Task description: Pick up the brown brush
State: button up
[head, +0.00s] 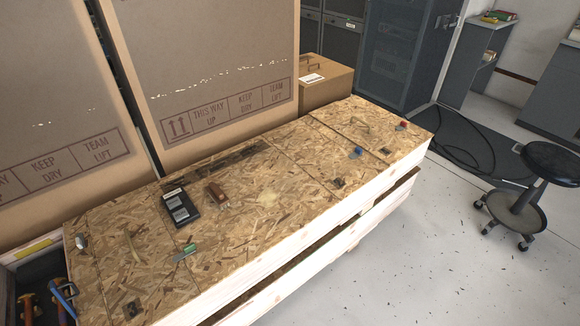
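A small reddish-brown object, which looks like the brown brush (215,192), lies on the wooden crate top (262,225) near its middle. It is just right of a black case with grey labels (181,207), with a narrow gap between them. Pale bits show at its near end. Nothing covers it. My gripper is not in view.
A green-handled item (184,252), a blue item (356,152) and a red item (403,125) lie on the crate. Tall cardboard boxes (200,60) stand along its back. A black stool (520,205) stands right; grey floor in front is open.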

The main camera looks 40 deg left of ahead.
aim_at(216, 195)
jog(key=i+l, duration=0.1)
jog(key=i, duration=0.95)
jog(key=i+u, duration=0.2)
jog(key=u, duration=0.2)
jog(key=i+u, duration=0.25)
jog(key=u, duration=0.15)
jog(key=i+l+u, duration=0.15)
jog(key=u, duration=0.25)
jog(key=i+u, duration=0.2)
jog(key=u, duration=0.25)
jog(key=i+u, duration=0.2)
jog(key=u, duration=0.3)
jog(key=i+l+u, duration=0.15)
jog(key=u, duration=0.3)
jog(key=i+l+u, duration=0.15)
jog(key=u, duration=0.35)
